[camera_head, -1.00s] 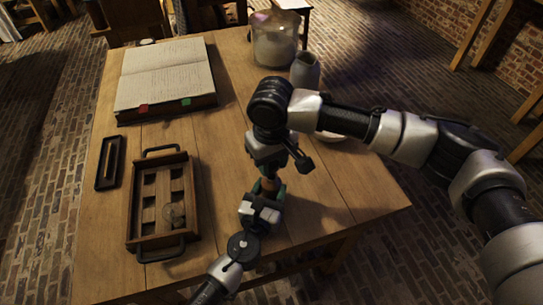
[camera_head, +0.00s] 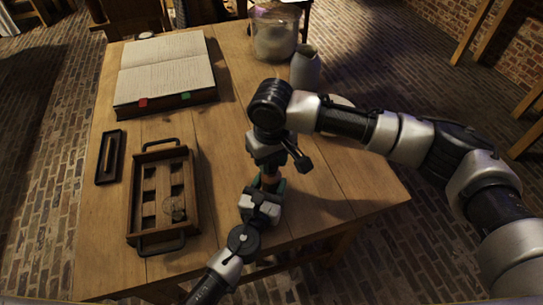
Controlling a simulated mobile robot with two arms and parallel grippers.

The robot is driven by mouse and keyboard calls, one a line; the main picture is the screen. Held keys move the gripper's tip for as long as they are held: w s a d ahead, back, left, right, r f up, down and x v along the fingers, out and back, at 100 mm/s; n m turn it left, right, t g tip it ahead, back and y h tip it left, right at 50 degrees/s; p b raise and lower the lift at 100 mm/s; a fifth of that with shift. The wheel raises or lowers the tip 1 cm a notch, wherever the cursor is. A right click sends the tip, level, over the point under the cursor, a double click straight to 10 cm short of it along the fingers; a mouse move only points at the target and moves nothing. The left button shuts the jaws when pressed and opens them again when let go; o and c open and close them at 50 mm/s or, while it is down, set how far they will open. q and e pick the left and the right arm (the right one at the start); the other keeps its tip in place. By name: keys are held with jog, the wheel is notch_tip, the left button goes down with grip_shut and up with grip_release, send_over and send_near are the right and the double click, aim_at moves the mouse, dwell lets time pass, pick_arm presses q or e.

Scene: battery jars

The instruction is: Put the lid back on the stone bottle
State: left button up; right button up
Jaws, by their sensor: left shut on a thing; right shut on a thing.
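My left gripper (camera_head: 265,197) comes up from the bottom of the view, near the table's front. It is shut on a small brown thing (camera_head: 269,182), probably the stone bottle, with green parts on both sides of it. My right gripper (camera_head: 276,165) points down directly above it, its jaws mostly hidden by the wrist. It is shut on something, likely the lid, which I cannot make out. The two grippers are nearly in line and very close. Whether lid and bottle touch is hidden.
The wooden table (camera_head: 330,200) carries a wooden tray (camera_head: 137,205) with handles, a small dark tray (camera_head: 97,165), and an open book (camera_head: 165,65). A glass jar (camera_head: 274,35) and a grey vessel (camera_head: 305,68) stand at the back. The table's right front is clear.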

jog(key=shift+f, duration=0.6)
dwell(0.4)
jog(key=o, duration=1)
notch_tip(320, 180, up, 12)
pick_arm(q)
jog(key=o, duration=1.3)
jog(key=shift+o, duration=0.2)
